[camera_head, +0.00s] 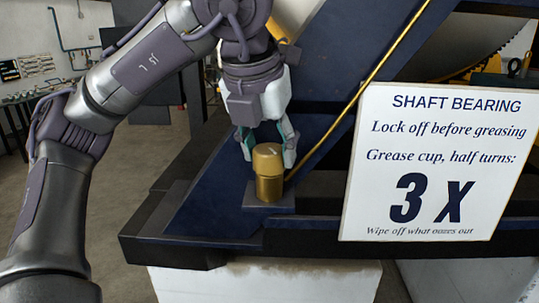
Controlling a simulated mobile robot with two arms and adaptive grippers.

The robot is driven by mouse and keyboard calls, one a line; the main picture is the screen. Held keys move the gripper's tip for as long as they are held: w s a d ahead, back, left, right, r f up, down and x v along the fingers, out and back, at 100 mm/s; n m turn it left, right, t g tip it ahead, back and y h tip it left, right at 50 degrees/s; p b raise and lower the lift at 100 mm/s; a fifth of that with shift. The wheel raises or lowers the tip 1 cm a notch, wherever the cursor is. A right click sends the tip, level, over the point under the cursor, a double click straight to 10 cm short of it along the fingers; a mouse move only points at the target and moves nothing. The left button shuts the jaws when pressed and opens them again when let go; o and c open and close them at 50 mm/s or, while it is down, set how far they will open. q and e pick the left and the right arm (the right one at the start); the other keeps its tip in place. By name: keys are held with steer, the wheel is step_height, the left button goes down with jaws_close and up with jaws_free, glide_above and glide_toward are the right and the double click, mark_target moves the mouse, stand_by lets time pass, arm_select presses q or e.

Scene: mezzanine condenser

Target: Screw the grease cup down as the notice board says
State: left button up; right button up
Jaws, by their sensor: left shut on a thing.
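The brass grease cup (268,175) stands upright on a small dark block on the blue machine frame. Its wider cap has a light mark on top. My left gripper (268,150) comes down from above, its fingers on either side of the cap and shut on it. The white notice board (432,162) stands to the right. It reads "SHAFT BEARING", "Lock off before greasing", "Grease cup, half turns: 3 X" and "Wipe off what oozes out". My right gripper is not in view.
A thin brass pipe (361,88) slants up to the right behind the cup. The dark frame ledge (190,250) runs below the cup above a white plinth (265,282). A workbench with gauges stands at the far left. Open floor (145,190) lies left of the frame.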

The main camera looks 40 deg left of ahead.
arm_select(q)
steer(key=m+h, duration=0.1)
steer(key=m, duration=0.1)
steer(key=shift+m+b, duration=0.3)
steer(key=shift+m, duration=0.1)
steer(key=m+h, duration=0.1)
steer(key=m, duration=0.1)
steer(key=shift+a+m, duration=0.1)
steer(key=shift+m, duration=0.3)
steer(key=m+h, duration=0.1)
steer(key=m, duration=0.2)
steer(key=shift+r+m+h, duration=0.1)
steer(key=shift+m+h, duration=0.2)
steer(key=shift+m, duration=0.1)
steer(key=shift+a+m+g, duration=0.1)
steer(key=shift+m+g, duration=0.3)
steer(key=shift+m, duration=0.4)
steer(key=o, duration=0.9)
